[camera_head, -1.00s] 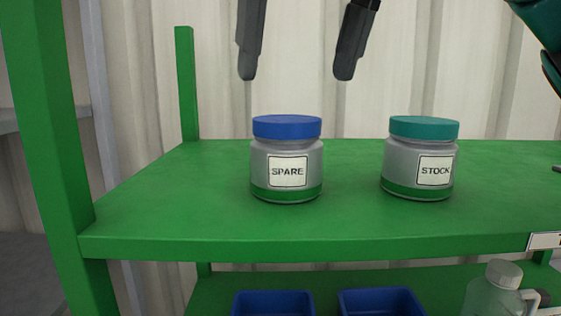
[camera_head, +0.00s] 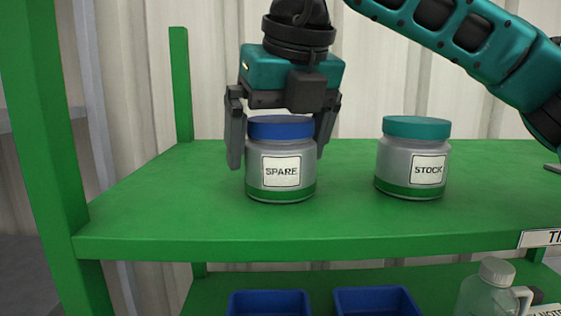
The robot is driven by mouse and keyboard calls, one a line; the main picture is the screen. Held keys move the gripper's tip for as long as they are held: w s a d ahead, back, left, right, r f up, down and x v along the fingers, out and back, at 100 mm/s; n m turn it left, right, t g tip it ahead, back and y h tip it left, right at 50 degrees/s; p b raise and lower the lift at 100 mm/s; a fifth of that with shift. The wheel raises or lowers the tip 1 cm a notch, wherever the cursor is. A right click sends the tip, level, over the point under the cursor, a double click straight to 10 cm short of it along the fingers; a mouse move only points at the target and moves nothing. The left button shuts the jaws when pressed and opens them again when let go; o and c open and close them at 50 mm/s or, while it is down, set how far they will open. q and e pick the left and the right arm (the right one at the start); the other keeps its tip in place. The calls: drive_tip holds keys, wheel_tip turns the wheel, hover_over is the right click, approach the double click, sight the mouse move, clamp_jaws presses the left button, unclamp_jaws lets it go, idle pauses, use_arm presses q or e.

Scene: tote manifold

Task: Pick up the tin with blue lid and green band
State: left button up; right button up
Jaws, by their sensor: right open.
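The tin with blue lid and green band (camera_head: 281,160) stands upright on the green shelf, with a white label reading SPARE. My right gripper (camera_head: 279,150) has come down over it from above. It is open, with one finger on each side of the tin at lid and upper-body height. The left finger shows a gap to the tin's side; whether the right finger touches cannot be told. My left gripper is not in view.
A similar tin with a teal lid (camera_head: 413,158), labelled STOCK, stands to the right on the same green shelf (camera_head: 200,220). A green post (camera_head: 40,150) rises at the left. Blue bins (camera_head: 268,304) and a clear jug (camera_head: 487,290) sit on the shelf below.

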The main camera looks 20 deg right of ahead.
drive_tip(key=c, duration=0.9)
drive_tip(key=shift+o, duration=0.2)
drive_tip(key=shift+r, duration=0.1)
